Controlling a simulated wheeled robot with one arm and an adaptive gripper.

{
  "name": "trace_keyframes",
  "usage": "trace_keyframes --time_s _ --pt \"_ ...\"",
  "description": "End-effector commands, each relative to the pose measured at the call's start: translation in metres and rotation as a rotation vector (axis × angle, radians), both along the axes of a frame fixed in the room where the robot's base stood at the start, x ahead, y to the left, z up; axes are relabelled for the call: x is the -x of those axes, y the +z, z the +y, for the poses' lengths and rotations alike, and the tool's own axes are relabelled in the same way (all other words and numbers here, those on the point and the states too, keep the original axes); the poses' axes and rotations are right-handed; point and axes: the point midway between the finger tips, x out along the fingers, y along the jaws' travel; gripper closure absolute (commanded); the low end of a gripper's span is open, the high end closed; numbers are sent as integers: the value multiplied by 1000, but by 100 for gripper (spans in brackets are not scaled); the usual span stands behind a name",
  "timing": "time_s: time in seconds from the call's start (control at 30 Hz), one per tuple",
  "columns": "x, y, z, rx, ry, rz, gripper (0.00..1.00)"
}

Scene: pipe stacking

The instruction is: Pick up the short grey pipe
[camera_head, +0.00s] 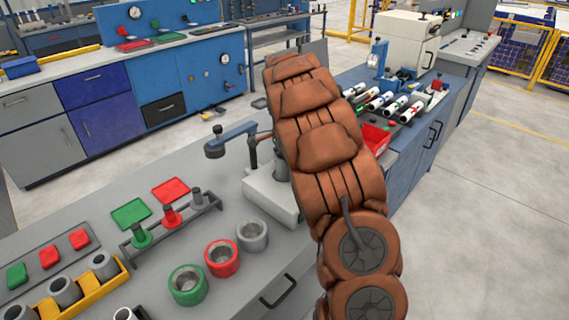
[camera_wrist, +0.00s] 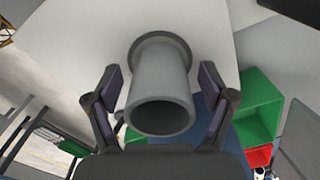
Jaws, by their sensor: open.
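In the wrist view a short grey pipe (camera_wrist: 160,72) with a wide collar at its far end stands on a light surface. Its open end faces my camera. My gripper (camera_wrist: 160,88) is open, with one dark finger on each side of the pipe. Small gaps seem to show between the fingers and the pipe wall; contact is not clear. In the head view my brown-covered arm hides the gripper and this pipe. A thick grey ring (camera_head: 252,236) stands on the near bench beside a red ring (camera_head: 221,258) and a green ring (camera_head: 187,285).
In the head view a yellow tray (camera_head: 84,301) of grey pipes, a peg rack (camera_head: 172,226) and a press-like stand (camera_head: 270,190) occupy the bench.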

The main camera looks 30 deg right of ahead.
Motion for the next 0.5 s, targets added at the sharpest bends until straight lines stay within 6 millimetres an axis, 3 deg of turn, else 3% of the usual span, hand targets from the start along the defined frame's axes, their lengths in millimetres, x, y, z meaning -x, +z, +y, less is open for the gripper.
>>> trace_keyframes --time_s 0.2,0.5 --pt "0 -1 0 1 0 -2 18" --pt "0 -1 0 1 1 -1 49"
